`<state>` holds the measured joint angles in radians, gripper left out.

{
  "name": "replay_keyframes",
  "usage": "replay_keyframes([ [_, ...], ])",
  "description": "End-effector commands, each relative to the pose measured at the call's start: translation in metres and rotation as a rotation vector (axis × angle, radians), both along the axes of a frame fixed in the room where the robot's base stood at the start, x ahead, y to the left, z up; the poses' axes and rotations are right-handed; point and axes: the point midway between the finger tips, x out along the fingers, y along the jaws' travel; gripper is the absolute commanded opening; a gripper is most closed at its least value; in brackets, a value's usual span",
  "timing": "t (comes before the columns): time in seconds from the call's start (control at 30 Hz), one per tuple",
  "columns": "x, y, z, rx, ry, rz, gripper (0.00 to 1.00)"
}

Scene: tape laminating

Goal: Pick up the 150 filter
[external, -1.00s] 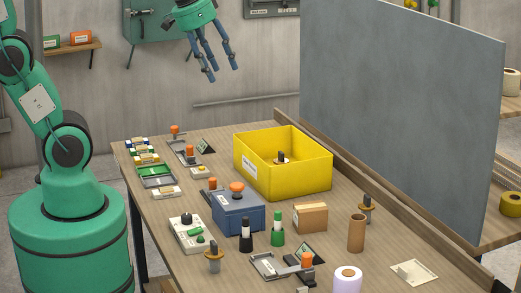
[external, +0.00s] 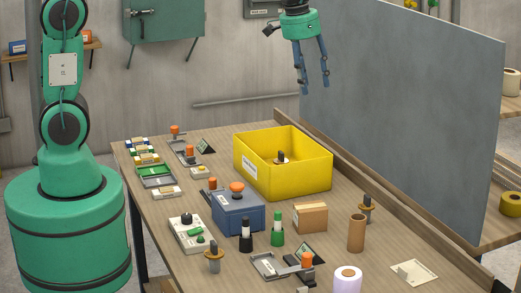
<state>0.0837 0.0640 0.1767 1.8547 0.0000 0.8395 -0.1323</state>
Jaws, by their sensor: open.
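My gripper (external: 314,90) hangs fingers down, high in front of the grey wall and left of the upright grey panel. Its fingers are spread apart and nothing is between them. It is well above the table and apart from everything on it. No label reading 150 is legible, so I cannot tell which thing is the 150 filter. A dark-knobbed piece with a pale base (external: 281,157) stands inside the yellow bin (external: 300,178). Similar dark-topped pieces with tan discs stand at the table's front left (external: 214,260) and on the right (external: 367,208).
A blue box (external: 238,215) with an orange knob, a cardboard box (external: 310,218), a brown tube (external: 356,233) and a white roll (external: 347,280) crowd the wooden table. Small trays (external: 155,175) line its left. The tall grey panel (external: 400,110) stands along the right side.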

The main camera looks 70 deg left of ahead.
Motion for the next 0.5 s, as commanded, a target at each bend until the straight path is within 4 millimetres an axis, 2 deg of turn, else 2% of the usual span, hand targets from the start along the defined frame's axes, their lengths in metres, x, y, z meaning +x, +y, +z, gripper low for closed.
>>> replay_keyframes([
  [0.2,0.046,-0.013,-0.036,0.001,0.046,0.004,0.46],
  [0.5,0.099,-0.031,-0.098,0.004,0.105,0.015,0.46],
])
